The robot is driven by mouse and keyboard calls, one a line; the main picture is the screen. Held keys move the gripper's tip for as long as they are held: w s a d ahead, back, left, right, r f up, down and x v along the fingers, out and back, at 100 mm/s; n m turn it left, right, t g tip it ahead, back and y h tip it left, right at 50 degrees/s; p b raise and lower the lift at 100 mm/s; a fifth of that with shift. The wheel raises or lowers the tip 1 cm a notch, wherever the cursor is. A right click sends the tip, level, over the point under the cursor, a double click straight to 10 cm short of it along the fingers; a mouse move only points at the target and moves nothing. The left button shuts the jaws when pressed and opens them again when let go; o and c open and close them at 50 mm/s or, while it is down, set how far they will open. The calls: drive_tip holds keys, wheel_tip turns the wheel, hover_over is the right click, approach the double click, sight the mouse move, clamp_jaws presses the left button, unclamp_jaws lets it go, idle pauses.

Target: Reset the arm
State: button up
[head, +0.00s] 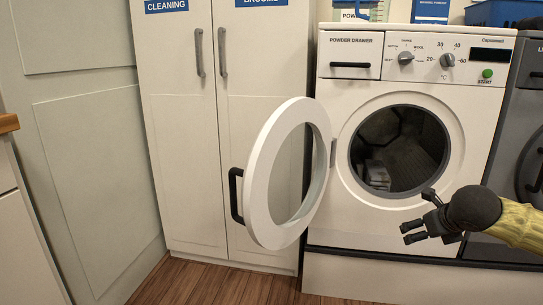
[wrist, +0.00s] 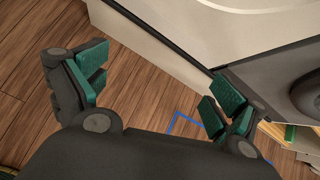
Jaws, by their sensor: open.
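My gripper (head: 418,228) is at the lower right of the head view, in front of the lower right part of the white washing machine (head: 349,211). It is open, and nothing shows between its fingers. In the wrist view, my gripper (wrist: 155,95) has its two green-padded fingers wide apart above the wooden floor (wrist: 165,60). My arm comes in from the right edge of the head view in a yellowish sleeve.
The washer's round door (head: 262,185) stands open to the left, in front of the white cabinet (head: 178,130). A dark grey machine (head: 525,110) stands at the right. The washer rests on a plinth (head: 350,277). Blue tape (wrist: 175,122) marks the floor.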

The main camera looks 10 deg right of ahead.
drive_tip(key=w+a+f+n+y+p, duration=0.1)
drive_tip(key=a+f+n+y+p, duration=0.1)
drive_tip(key=a+f+n, duration=1.45)
drive_tip(key=s+a+f+n+g+y+p, duration=0.1)
drive_tip(key=s+a+f+n, duration=0.1)
drive_tip(key=s+a+f, duration=0.4)
drive_tip(key=s+a+f+n+g, duration=0.1)
drive_tip(key=s+a+f, duration=0.2)
drive_tip(key=a+f, duration=0.5)
drive_tip(key=s+f+n+g+p, duration=0.1)
drive_tip(key=s+f+n+g, duration=0.1)
drive_tip(key=s+f+n, duration=0.45)
drive_tip(key=s+f+n+g+p, duration=0.1)
drive_tip(key=s+f+n+g, duration=0.15)
drive_tip(key=s, duration=0.65)
drive_tip(key=s+d+f+n+g, duration=0.25)
drive_tip(key=s+d+n, duration=0.4)
drive_tip(key=s, duration=0.35)
wheel_tip(320, 180, up, 38)
drive_tip(key=p, duration=3.8)
drive_tip(key=shift+s+a+f+t+h+p, duration=0.2)
drive_tip(key=shift+s+f+t+h+p, duration=0.05)
drive_tip(key=shift+t+h+p, duration=0.1)
